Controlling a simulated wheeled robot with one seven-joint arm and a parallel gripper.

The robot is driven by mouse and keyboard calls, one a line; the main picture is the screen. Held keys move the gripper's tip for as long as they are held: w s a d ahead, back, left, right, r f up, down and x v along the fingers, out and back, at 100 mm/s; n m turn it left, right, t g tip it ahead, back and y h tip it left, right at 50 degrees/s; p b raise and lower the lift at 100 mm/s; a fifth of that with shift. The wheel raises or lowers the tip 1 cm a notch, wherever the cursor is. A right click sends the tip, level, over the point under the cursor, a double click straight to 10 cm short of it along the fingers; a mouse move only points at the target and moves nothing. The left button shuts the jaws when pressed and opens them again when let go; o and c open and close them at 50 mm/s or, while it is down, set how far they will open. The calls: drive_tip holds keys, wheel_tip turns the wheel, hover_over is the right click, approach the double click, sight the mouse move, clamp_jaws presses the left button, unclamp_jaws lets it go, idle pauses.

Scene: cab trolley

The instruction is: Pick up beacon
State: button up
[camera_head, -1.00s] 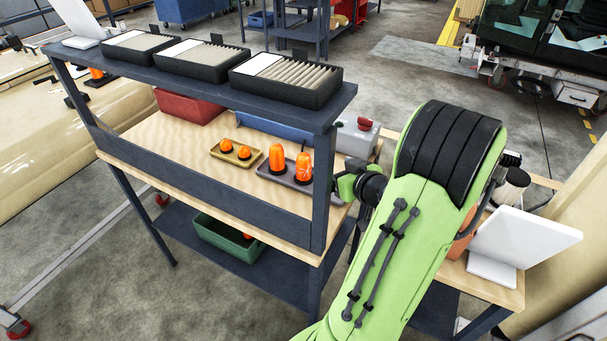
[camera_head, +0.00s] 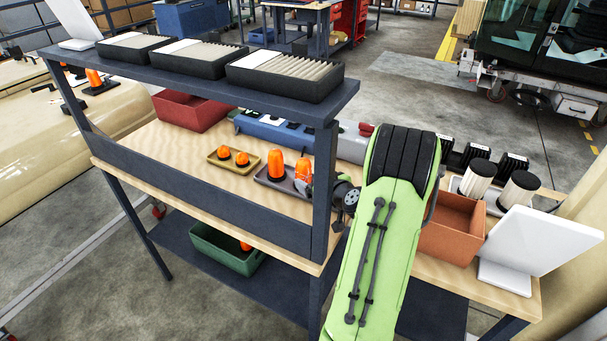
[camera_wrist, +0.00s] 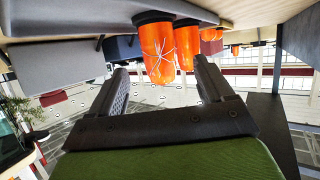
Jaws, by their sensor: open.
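Two larger orange beacons, one (camera_head: 275,165) at left and one (camera_head: 303,169) at right, stand on a dark grey tray (camera_head: 268,182) on the wooden bench. The wrist view is upside down; there the nearest orange beacon (camera_wrist: 157,52) has a pale crack-like pattern and a black base, with another beacon (camera_wrist: 184,55) behind it. My gripper (camera_wrist: 160,78) is open, its fingers to either side of the nearest beacon's line, apart from it. In the head view the shelf post and my arm partly hide the gripper. Two smaller beacons (camera_head: 223,153) sit on a yellow tray (camera_head: 234,167).
The shelf post (camera_head: 325,190) stands close to my gripper, and the upper shelf (camera_head: 190,80) carries black boxes. A red bin (camera_head: 190,110) and a blue case (camera_head: 272,130) are behind the trays. A brown bin (camera_head: 452,228) is right of my arm. A green bin (camera_head: 222,250) is below.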

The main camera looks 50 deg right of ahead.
sight(307, 174)
drive_tip(key=x, duration=0.5)
drive_tip(key=shift+w+d+r, duration=0.1)
drive_tip(key=c, duration=1.2)
drive_tip(key=shift+c, duration=0.2)
drive_tip(key=shift+r, duration=0.15)
